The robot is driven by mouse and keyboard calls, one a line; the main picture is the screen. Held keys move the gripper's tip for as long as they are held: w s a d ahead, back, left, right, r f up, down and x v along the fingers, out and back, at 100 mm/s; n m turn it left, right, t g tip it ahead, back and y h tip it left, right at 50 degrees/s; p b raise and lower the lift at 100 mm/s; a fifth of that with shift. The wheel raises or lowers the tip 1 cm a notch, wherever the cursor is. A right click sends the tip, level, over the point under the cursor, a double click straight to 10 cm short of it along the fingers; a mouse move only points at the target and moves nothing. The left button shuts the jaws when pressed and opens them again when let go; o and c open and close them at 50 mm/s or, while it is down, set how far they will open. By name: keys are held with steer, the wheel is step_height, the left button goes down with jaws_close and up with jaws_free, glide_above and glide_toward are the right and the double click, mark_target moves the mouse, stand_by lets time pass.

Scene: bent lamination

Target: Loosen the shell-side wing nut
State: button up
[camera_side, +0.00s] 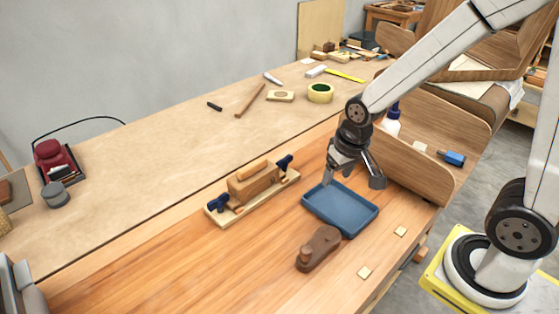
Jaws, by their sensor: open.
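A wooden clamping form (253,186) sits on a pale base board on the bench. A dark blue wing nut (285,162) is at its right end, on the side towards the curved plywood shell (432,135). Another dark blue wing nut (217,202) is at its left end. My gripper (353,181) is open and empty. It is over the blue tray (341,208), to the right of the form and apart from both wing nuts.
A wooden hand plane (318,248) lies in front of the tray, and small wood squares (364,272) lie near the bench edge. A white bottle (391,124) stands behind my gripper. Green tape (320,92) lies farther back.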

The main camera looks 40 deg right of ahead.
steer(key=w+d+m+g, duration=0.1)
steer(key=w+d+m, duration=0.1)
steer(key=w+m, duration=0.8)
steer(key=m+g, duration=0.1)
steer(key=m, duration=0.4)
glide_above(284, 158)
steer(key=shift+s+f, duration=0.1)
steer(key=shift+f, duration=0.5)
steer(key=shift+f, duration=0.1)
steer(key=shift+f, duration=3.8)
steer(key=shift+c, duration=0.2)
jaws_close()
